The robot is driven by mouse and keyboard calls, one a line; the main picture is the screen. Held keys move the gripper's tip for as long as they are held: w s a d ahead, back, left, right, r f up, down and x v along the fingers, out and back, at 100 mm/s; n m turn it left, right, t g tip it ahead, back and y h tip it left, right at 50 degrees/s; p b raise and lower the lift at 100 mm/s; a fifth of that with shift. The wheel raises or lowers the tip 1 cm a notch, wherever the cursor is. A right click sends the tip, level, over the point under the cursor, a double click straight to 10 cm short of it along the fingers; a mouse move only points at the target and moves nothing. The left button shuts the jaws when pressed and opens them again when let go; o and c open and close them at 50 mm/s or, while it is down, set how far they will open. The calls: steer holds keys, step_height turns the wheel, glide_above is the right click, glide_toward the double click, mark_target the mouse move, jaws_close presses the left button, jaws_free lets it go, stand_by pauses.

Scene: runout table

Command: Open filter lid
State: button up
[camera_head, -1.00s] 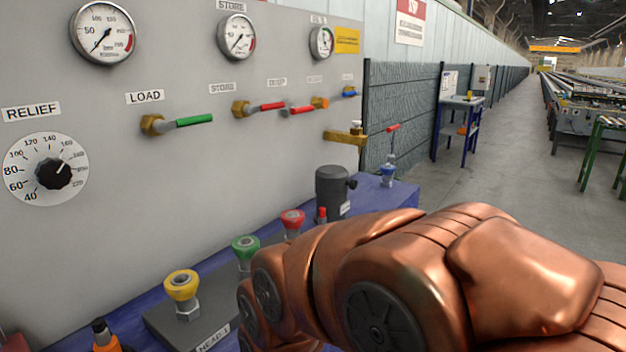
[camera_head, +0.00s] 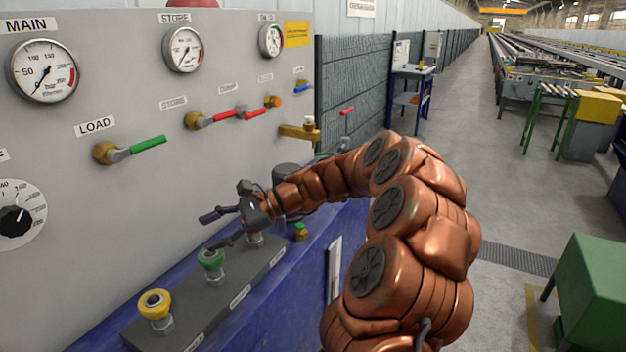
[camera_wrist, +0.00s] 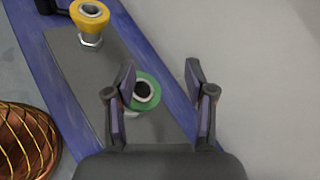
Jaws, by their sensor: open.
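My gripper (camera_head: 212,231) is open and empty above the blue bench, with its fingers pointing left in the head view. In the wrist view my gripper (camera_wrist: 160,68) has its fingers spread, with a green-ringed fitting (camera_wrist: 144,90) below and between them. That green fitting (camera_head: 210,260) stands on a grey block just under the fingers. A dark grey canister (camera_head: 288,172), perhaps the filter, stands behind my arm and is mostly hidden. I cannot make out its lid.
A yellow-ringed fitting (camera_head: 155,305) stands at the near end of the grey block (camera_head: 190,325). The grey panel (camera_head: 60,130) behind carries gauges and valve levers, including a green lever (camera_head: 148,144). Open floor (camera_head: 480,200) lies to the right.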

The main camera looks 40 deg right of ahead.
steer(key=s+d+f+m+t+h+p, duration=0.15)
steer(key=d+m+t+h, duration=0.45)
steer(key=d, duration=1.2)
steer(key=s+d+f+m+t+h, duration=0.15)
steer(key=d+m+t, duration=0.45)
steer(key=d, duration=1.2)
steer(key=w+a+m+g+p, duration=0.1)
steer(key=w+a+m, duration=0.1)
steer(key=w, duration=0.5)
steer(key=shift+w+g, duration=0.3)
steer(key=shift+g, duration=0.1)
steer(key=shift+a+y, duration=0.15)
steer(key=shift+y, duration=0.1)
steer(key=shift+c, duration=0.4)
jaws_close()
